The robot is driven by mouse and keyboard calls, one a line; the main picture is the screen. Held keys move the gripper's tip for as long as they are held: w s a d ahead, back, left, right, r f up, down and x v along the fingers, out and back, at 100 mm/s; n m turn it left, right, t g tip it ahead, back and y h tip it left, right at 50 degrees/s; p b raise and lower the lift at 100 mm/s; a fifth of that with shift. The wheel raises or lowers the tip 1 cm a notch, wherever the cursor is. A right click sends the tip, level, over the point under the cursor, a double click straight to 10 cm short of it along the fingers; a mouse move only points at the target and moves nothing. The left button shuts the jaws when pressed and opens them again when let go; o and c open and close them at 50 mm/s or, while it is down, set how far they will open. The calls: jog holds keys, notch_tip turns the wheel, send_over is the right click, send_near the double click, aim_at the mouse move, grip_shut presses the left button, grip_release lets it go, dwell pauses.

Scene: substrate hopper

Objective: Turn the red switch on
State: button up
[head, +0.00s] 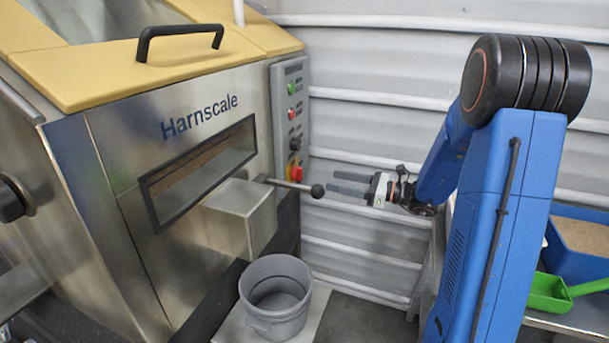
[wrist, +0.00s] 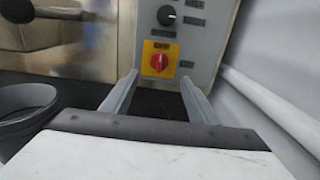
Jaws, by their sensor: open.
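The red switch (head: 296,173) is a red rotary knob on a yellow plate, low on the grey control panel (head: 289,125) of the hopper. In the wrist view the red switch (wrist: 159,61) shows nearly face-on, just beyond the fingertips and between them; its handle looks roughly upright. My gripper (head: 334,182) is open and empty, to the right of the panel and pointing toward it. In the wrist view both fingers of my gripper (wrist: 158,77) are apart, with a gap to the switch.
A lever with a black ball (head: 317,191) sticks out close to my gripper. A black knob (wrist: 167,16) sits above the switch. A grey bucket (head: 275,298) stands below. The corrugated wall (head: 375,120) runs behind. A green scoop (head: 550,292) lies at right.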

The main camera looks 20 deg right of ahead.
aim_at(298, 173)
jog(key=x, duration=1.1)
jog(key=shift+w+a, duration=0.2)
jog(key=shift+a, duration=0.15)
jog(key=c, duration=1)
